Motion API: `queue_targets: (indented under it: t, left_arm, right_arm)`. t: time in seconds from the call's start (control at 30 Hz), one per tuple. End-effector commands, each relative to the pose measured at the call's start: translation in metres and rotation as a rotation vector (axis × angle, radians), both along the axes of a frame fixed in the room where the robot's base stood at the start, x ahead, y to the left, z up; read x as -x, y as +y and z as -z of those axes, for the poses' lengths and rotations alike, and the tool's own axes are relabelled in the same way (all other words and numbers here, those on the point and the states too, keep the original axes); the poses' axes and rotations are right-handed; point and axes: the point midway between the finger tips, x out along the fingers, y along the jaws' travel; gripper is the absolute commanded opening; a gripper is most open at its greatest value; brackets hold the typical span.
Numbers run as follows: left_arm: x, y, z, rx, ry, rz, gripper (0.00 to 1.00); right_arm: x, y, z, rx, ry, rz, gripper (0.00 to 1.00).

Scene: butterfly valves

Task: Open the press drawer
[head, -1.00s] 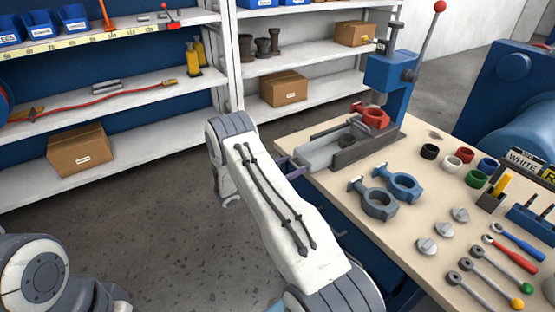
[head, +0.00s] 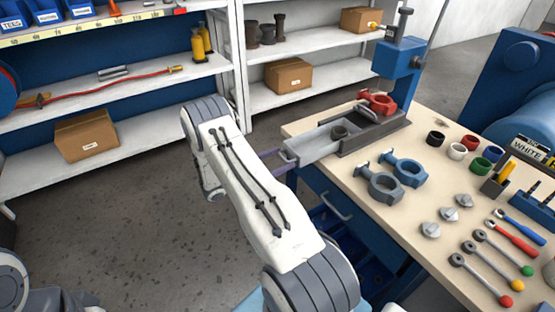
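The press drawer (head: 316,143) is a grey tray that sticks out to the left from the dark frame under the blue press (head: 396,60). It is partly open, and its front end reaches the bench's left edge. A dark ring (head: 339,132) sits in it. My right gripper (head: 284,158) is at the drawer's front end, by its handle. My white forearm hides most of this gripper, so its grip on the handle is not clear. My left gripper is out of view; only part of my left arm shows at the lower left.
A red valve body (head: 379,102) sits at the press. Grey (head: 380,184) and blue (head: 405,170) valve bodies, coloured rings, discs and handles lie on the bench (head: 380,215). Shelves (head: 150,85) with boxes stand behind. Floor (head: 110,220) left of the bench is clear.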

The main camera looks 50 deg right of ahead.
Motion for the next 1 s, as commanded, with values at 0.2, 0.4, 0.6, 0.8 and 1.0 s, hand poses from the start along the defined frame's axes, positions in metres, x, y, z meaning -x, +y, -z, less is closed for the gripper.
queue_targets:
  t: [0.2, 0.4, 0.6, 0.8, 1.0]
  left_arm:
    - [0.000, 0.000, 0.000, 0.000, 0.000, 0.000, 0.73]
    - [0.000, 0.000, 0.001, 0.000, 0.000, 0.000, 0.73]
    - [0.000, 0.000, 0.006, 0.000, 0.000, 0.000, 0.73]
    - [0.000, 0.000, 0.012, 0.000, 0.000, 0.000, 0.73]
    - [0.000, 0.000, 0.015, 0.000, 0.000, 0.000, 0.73]
  right_arm:
    - [-0.001, 0.000, 0.000, -0.001, 0.000, -0.003, 0.97]
    - [-0.003, 0.003, 0.000, -0.001, -0.002, -0.007, 0.97]
    - [-0.011, 0.031, 0.001, -0.001, -0.003, -0.012, 0.97]
    - [-0.020, 0.070, 0.002, 0.000, -0.003, -0.009, 0.97]
    - [-0.026, 0.095, 0.001, 0.000, -0.002, -0.005, 0.97]
